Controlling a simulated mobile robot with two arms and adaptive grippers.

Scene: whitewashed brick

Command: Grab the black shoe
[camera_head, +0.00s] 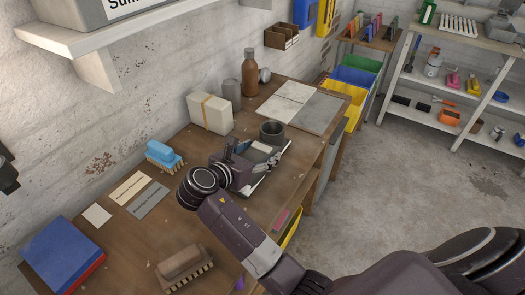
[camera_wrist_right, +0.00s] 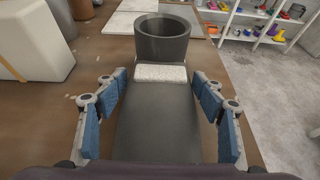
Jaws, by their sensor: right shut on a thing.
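The black shoe (camera_wrist_right: 158,120) lies between the fingers of my right gripper (camera_wrist_right: 157,88) in the right wrist view. In the head view my right gripper (camera_head: 258,158) is over the workbench and hides most of the shoe; a pale edge shows beneath. My left gripper is not in view.
A white block (camera_head: 209,114) and brown bottle (camera_head: 250,75) stand behind. A blue brush (camera_head: 163,156), brown brush (camera_head: 184,263) and blue-red book (camera_head: 62,250) lie on the workbench (camera_head: 130,240). Open floor is at right.

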